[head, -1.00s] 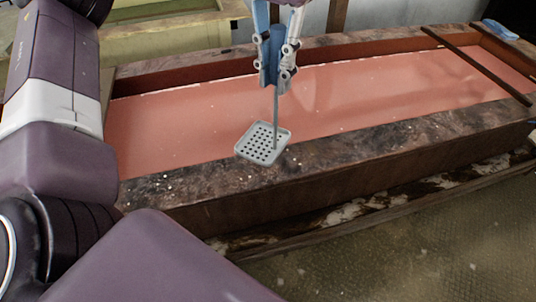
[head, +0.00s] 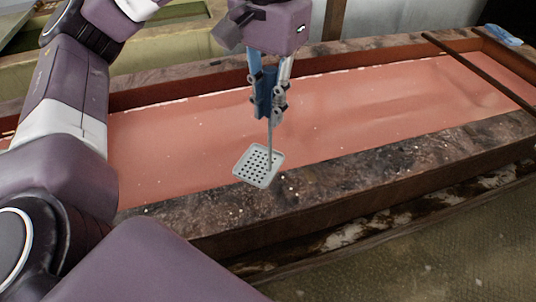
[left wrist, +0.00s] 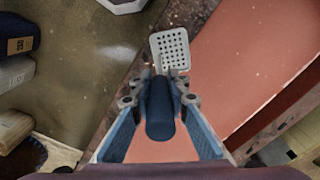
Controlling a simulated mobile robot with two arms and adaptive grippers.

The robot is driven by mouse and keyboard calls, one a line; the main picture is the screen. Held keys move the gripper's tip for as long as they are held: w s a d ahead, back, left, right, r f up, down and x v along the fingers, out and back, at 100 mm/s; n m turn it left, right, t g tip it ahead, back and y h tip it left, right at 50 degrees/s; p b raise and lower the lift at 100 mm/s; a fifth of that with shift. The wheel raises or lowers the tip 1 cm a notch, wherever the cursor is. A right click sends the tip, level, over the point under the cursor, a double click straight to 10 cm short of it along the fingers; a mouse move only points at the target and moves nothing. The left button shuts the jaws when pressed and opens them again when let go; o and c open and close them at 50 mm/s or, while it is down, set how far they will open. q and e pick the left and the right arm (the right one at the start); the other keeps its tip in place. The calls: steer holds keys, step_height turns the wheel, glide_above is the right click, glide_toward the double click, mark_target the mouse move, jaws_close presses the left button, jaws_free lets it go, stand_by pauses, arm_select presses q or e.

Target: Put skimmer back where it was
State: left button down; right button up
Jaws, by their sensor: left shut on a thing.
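The skimmer has a square light grey head full of holes (head: 258,165), a thin grey stem and a dark blue handle (head: 264,92). My left gripper (head: 268,100) is shut on the handle and holds the skimmer upright, head down. In the head view the skimmer head appears over the near rim of the pink-filled vat (head: 340,165); I cannot tell its exact height. In the left wrist view the blue handle (left wrist: 160,108) is between the fingers, with the perforated head (left wrist: 171,50) beyond, beside the pink liquid. My right gripper is not in view.
A dark wooden rail (head: 480,70) lies across the vat at the right. A blue item (head: 502,35) rests on the far right corner. Another, greenish vat (head: 160,42) stands behind at the left. Open floor (head: 440,250) lies in front.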

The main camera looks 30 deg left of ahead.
arm_select(q)
steer(key=p, duration=0.1)
glide_toward(268, 170)
step_height(268, 170, down, 3)
steer(key=shift+w+f+p, duration=0.15)
steer(key=shift+f+p, duration=0.05)
steer(key=shift+p, duration=0.3)
steer(key=shift+f, duration=0.5)
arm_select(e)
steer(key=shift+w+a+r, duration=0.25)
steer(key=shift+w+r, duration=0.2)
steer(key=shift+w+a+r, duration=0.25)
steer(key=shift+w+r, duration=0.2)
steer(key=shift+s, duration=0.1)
arm_select(q)
steer(key=shift+f+b, duration=0.2)
steer(key=shift+b, duration=0.1)
steer(key=c, duration=1.9)
jaws_free()
steer(key=shift+r, duration=0.1)
steer(key=shift+o, duration=0.3)
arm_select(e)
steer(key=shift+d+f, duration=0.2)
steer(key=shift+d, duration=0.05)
